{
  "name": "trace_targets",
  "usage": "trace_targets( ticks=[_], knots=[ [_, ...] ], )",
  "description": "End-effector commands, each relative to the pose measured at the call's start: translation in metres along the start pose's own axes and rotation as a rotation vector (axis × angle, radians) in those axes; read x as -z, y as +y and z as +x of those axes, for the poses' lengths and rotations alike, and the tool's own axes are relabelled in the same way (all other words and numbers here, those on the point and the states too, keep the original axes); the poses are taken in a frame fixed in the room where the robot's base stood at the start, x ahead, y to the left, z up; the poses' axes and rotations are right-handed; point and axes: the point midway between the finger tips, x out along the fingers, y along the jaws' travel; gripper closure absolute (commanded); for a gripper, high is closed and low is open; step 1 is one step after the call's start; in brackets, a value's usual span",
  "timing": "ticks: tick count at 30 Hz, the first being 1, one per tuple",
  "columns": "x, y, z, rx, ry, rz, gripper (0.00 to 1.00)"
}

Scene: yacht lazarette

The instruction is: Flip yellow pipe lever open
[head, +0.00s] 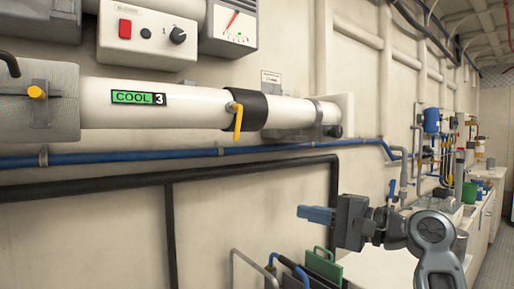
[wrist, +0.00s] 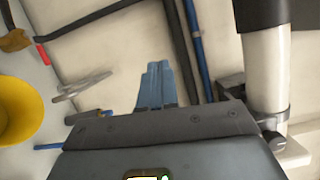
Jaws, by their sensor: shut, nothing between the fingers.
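The yellow pipe lever (head: 238,120) hangs down from a black band (head: 250,109) on the thick white pipe (head: 205,104) labelled COOL 3. It points almost straight down, across the pipe. My gripper (head: 300,213) is to the lower right of the lever, well apart from it, with its blue fingers pointing left. The fingers (wrist: 158,68) are shut and empty in the wrist view. That view shows the white pipe (wrist: 266,75) at right with part of the black band (wrist: 262,12); the lever is not visible there.
A blue pipe (head: 150,158) runs along the wall below the white pipe, with a black pipe (head: 100,186) under it. A control box with a red switch (head: 146,34) and a gauge (head: 230,25) are above. Boards in a rack (head: 322,264) stand below my gripper.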

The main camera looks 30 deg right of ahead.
Motion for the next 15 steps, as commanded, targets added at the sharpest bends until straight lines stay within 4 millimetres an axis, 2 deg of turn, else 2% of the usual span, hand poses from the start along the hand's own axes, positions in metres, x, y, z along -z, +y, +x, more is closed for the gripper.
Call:
trace_targets(
  ticks=[1, 6, 10, 15],
  knots=[
    [0.0, -0.024, -0.001, 0.016, -0.03, 0.004, 1.0],
    [-0.006, -0.083, -0.006, 0.037, -0.137, 0.023, 1.0],
    [-0.012, -0.115, -0.013, 0.042, -0.197, 0.028, 1.0],
    [-0.017, -0.137, -0.018, 0.042, -0.243, 0.028, 1.0]
  ],
)
